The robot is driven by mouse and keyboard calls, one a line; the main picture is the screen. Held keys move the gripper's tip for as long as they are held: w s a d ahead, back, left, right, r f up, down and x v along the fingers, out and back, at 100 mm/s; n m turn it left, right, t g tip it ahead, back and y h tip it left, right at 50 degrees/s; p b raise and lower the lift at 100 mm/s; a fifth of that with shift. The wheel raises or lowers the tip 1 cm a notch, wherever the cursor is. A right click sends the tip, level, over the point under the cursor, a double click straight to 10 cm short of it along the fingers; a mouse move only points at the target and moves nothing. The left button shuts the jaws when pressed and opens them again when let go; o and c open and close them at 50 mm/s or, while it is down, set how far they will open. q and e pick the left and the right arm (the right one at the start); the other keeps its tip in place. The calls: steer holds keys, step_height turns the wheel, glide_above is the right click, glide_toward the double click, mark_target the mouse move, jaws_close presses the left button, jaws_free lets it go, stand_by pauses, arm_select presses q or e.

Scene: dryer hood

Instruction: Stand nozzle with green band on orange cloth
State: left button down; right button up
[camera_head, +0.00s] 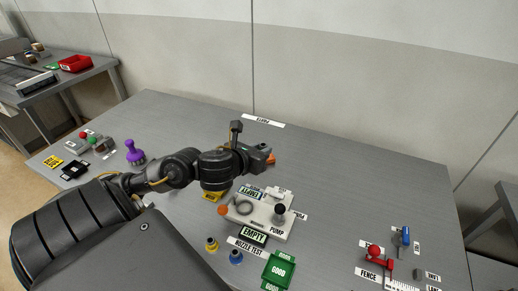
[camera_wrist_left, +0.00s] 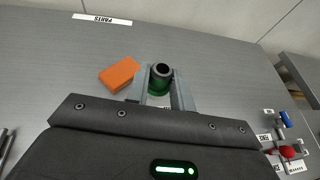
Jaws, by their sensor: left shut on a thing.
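The nozzle with the green band (camera_wrist_left: 160,80) shows in the left wrist view as a dark, open-topped tube, roughly upright. My left gripper (camera_wrist_left: 160,92) is shut on it, one finger on each side. The orange cloth (camera_wrist_left: 120,74) is a small flat block shape on the grey table, just left of the nozzle in that view. In the head view the left gripper (camera_head: 264,155) hides most of the cloth (camera_head: 271,159), and the nozzle cannot be made out there. Whether the nozzle touches the table is unclear. My right gripper is not in view.
A pump fixture (camera_head: 262,212) stands in front of the gripper. A yellow-banded nozzle (camera_head: 211,244), a blue-banded nozzle (camera_head: 236,257) and a green GOOD tray (camera_head: 278,270) are nearer. A red-knobbed fence clamp (camera_head: 376,254) is at right. The table behind the cloth is clear.

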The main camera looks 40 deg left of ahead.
arm_select(q)
steer(key=shift+w+a+f+b, duration=0.25)
steer(key=shift+w+b, duration=0.2)
steer(key=shift+b, duration=0.2)
steer(key=w+a+f+b, duration=0.2)
steer(key=w+a+f, duration=0.2)
steer(key=w+a+f+b, duration=0.1)
steer(key=w+a+f, duration=0.2)
steer(key=a+f, duration=0.1)
steer(key=shift+w+a+b, duration=0.3)
steer(key=shift+w+b, duration=0.05)
steer(key=shift+b, duration=0.05)
steer(key=shift+w+a+f, duration=0.3)
steer(key=shift+w+f, duration=0.05)
steer(key=shift+w+a+f, duration=0.1)
steer(key=shift+f, duration=0.85)
steer(key=shift+w+a+f, duration=0.1)
steer(key=shift+f, duration=0.8)
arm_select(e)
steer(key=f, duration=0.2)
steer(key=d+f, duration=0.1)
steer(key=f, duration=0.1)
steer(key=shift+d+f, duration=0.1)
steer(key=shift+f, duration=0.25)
